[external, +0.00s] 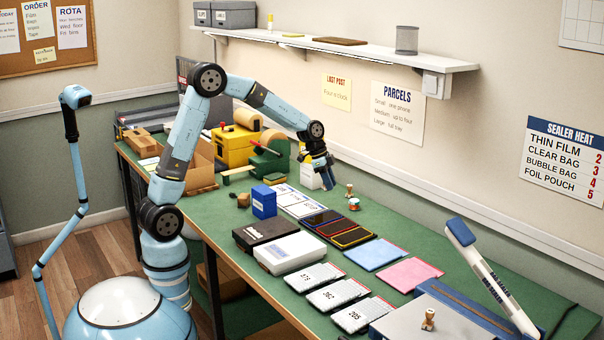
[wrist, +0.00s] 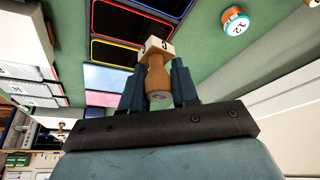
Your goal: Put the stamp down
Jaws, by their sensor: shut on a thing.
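In the wrist view my gripper (wrist: 157,88) is shut on the wooden handle of a stamp (wrist: 157,72). The stamp's pale block, with dark marks on it, points away from the fingers. In the external view my gripper (external: 329,184) points down over the back of the green bench, beyond the dark trays. The held stamp is not clearly visible there. I cannot tell whether its block touches the bench.
Dark trays with coloured rims (external: 336,228) lie just in front of my gripper. A round container (external: 354,204) and another wooden stamp (external: 349,190) stand close on its right. Blue (external: 375,254) and pink (external: 409,273) sheets lie nearer. A green machine (external: 270,160) stands to the left.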

